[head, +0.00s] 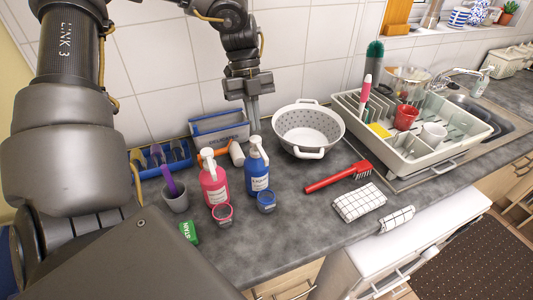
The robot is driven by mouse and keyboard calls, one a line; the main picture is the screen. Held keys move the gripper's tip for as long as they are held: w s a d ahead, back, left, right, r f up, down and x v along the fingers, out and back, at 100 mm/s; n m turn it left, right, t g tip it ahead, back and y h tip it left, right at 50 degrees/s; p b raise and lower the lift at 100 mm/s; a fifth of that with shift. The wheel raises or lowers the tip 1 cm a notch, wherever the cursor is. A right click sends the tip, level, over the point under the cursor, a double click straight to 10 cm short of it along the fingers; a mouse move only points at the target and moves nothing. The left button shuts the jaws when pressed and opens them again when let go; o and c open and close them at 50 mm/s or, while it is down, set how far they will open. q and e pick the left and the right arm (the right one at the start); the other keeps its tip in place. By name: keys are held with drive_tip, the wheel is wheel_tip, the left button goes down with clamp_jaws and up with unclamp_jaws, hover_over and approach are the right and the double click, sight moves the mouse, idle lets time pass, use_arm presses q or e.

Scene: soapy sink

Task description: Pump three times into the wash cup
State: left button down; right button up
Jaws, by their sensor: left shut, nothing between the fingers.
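A blue pump bottle (257,178) with a white pump head stands upright on the grey counter. A pink pump bottle (214,187) with a white pump head stands left of it. A small blue cup (266,207) stands in front of the blue bottle and a small pink cup (222,218) in front of the pink one. Their labels are too small to read, so I cannot tell which is the wash cup. My left gripper (253,125) points down, shut and empty, its tips close above or behind the blue bottle's pump head; contact is unclear. My right gripper is out of view.
A grey cup (176,203) with a purple-handled tool, a green box (188,232) and an orange-handled hammer-like tool (236,153) are close by. A white colander (309,132), red brush (338,178), checked cloth (359,202) and dish rack (467,143) lie to the right.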

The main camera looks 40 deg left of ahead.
use_arm(q)
drive_tip(key=shift+r+p, duration=1.2)
drive_tip(key=shift+r, duration=1.15)
